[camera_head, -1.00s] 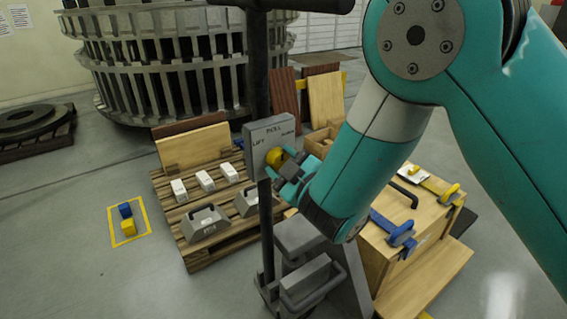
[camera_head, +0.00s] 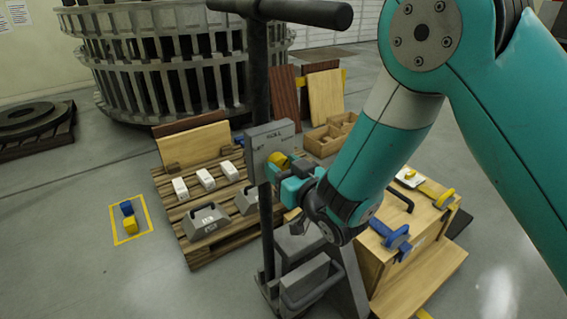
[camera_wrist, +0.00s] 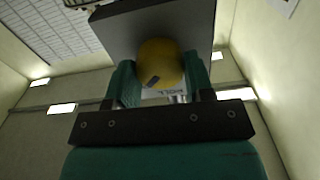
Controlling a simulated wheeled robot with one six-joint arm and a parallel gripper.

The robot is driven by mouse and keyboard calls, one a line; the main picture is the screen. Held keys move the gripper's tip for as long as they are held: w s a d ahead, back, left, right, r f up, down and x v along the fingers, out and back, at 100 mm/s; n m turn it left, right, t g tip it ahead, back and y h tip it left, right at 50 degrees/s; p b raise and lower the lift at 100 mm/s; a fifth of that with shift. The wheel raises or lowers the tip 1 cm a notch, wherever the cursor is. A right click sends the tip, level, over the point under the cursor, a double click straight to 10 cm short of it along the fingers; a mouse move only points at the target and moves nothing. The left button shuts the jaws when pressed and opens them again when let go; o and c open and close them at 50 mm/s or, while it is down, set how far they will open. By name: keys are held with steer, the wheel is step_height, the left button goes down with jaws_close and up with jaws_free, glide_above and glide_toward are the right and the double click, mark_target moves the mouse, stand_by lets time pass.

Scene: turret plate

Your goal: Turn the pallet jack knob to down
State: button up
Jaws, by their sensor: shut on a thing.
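The yellow knob (camera_head: 279,160) sits on the front of the grey label plate (camera_head: 268,137) on the pallet jack's dark handle (camera_head: 258,70). The plate reads ROLL in the middle; its side words are hard to read. My gripper (camera_head: 287,171) is shut on the knob. In the wrist view the knob (camera_wrist: 160,60) lies between my two teal fingers, with a dark mark low on its face. The grey plate (camera_wrist: 115,30) is behind it. The handle's T-bar (camera_head: 290,12) leans toward the camera. The pointer's exact setting cannot be told.
A pallet (camera_head: 185,238) with grey weights and white boxes stands behind on the left. A wooden box (camera_head: 400,262) with blue and yellow clamps stands on the right. The jack's lower post (camera_head: 267,235) and grey base are below my gripper. Open floor lies at left.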

steer(key=shift+m, duration=0.4)
steer(key=o, duration=0.9)
steer(key=shift+o, duration=0.2)
